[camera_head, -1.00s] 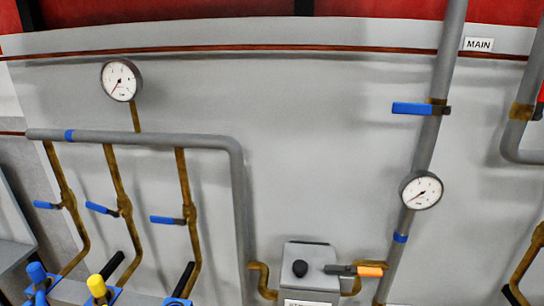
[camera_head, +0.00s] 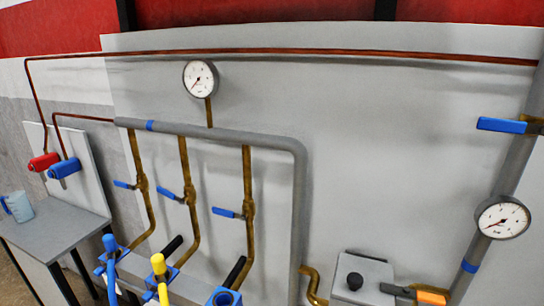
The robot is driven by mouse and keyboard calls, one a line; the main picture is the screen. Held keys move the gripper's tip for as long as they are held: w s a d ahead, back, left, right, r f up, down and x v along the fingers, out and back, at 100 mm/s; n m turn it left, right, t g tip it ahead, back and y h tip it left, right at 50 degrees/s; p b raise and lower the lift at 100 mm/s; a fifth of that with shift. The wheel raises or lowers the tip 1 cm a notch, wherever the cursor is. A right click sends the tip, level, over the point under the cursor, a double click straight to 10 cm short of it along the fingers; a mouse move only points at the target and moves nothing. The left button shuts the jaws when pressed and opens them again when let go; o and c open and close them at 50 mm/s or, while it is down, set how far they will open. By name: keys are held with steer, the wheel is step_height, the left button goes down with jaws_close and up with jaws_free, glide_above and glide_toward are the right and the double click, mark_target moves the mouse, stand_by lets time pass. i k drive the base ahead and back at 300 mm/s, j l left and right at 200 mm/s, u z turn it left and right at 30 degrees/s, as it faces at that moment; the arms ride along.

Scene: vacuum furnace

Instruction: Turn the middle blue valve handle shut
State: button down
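The middle blue valve handle (camera_head: 168,192) sits on the middle of three brass pipes (camera_head: 187,170) that drop from a grey header pipe. It points left from its valve and slopes down a little toward it, across the pipe's line. A left blue handle (camera_head: 124,184) and a right blue handle (camera_head: 224,212) stick out leftward from the neighbouring pipes. My gripper is not in view.
A round gauge (camera_head: 200,79) stands above the grey header pipe (camera_head: 225,132). Below are blue and yellow valve knobs (camera_head: 159,264) and black handles. A grey table (camera_head: 60,236) with a jug (camera_head: 19,206) is at left. A grey box (camera_head: 363,277) with a black knob is at lower right.

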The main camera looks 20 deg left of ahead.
mark_target(161, 189)
steer(key=u, duration=0.95)
